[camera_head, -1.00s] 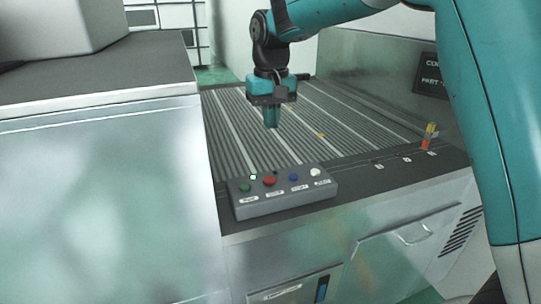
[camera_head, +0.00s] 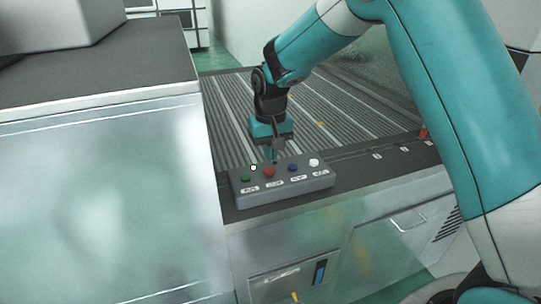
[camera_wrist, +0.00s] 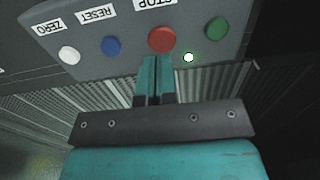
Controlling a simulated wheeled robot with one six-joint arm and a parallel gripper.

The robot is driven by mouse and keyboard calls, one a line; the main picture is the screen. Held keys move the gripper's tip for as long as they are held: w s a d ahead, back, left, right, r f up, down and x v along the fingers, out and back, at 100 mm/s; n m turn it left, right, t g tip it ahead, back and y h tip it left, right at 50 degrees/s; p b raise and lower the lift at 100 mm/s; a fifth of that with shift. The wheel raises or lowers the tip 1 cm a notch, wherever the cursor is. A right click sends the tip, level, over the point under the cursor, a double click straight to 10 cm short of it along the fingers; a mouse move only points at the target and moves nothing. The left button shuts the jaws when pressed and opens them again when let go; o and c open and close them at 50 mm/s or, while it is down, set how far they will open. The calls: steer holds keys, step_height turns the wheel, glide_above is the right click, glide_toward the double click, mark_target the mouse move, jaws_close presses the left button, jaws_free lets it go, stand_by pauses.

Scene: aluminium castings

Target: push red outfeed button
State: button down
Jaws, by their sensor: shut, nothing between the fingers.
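The red button (camera_head: 269,171) sits on a grey control box (camera_head: 283,185), second from the left, between a green button (camera_head: 245,177) and a blue button (camera_head: 293,168). In the wrist view the red button (camera_wrist: 162,39) is labelled STOP and lies just beyond my fingertips. My gripper (camera_head: 274,158) is shut and empty, pointing down just behind the red button. In the wrist view its teal fingers (camera_wrist: 155,62) are together, with their tips close to the near edge of the red button. I cannot tell whether they touch it.
A white button (camera_head: 314,162) is at the box's right end. A small white dot (camera_head: 254,168) shows between the green and red buttons. The ribbed conveyor bed (camera_head: 225,115) lies behind the box. A metal cabinet (camera_head: 100,200) stands at left.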

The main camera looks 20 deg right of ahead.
mark_target(270, 169)
steer(key=shift+f+p, duration=0.55)
steer(key=shift+f, duration=1.05)
